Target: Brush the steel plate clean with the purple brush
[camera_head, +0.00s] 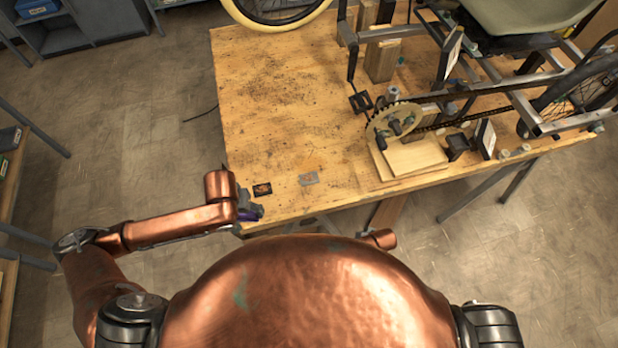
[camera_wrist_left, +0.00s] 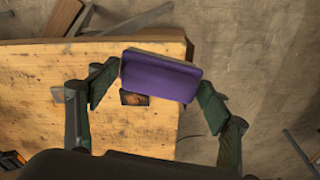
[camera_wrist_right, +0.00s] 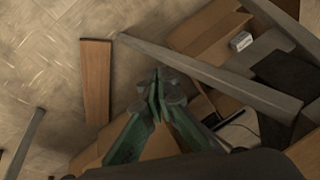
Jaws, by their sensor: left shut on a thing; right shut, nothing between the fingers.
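The purple brush (camera_wrist_left: 160,76) is held crosswise between the fingers of my left gripper (camera_head: 250,209); its bristles are not visible. In the head view the gripper is at the table's near left corner. Two small flat plates lie on the table close by. One is dark with an orange-brown patch (camera_head: 262,189), just beyond the gripper; it also shows partly behind the brush in the left wrist view (camera_wrist_left: 134,98). The other is a grey plate (camera_head: 308,178), farther right; I cannot tell which is steel. My right gripper (camera_wrist_right: 157,92) is shut and empty, hidden in the head view.
The wooden table (camera_head: 280,120) carries dark specks over its left part. The trike frame (camera_head: 460,90) with its toothed chainwheel (camera_head: 394,120) stands on the right and back, by a wooden board (camera_head: 410,158). In the right wrist view a grey bar (camera_wrist_right: 210,72) lies beyond the right gripper.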

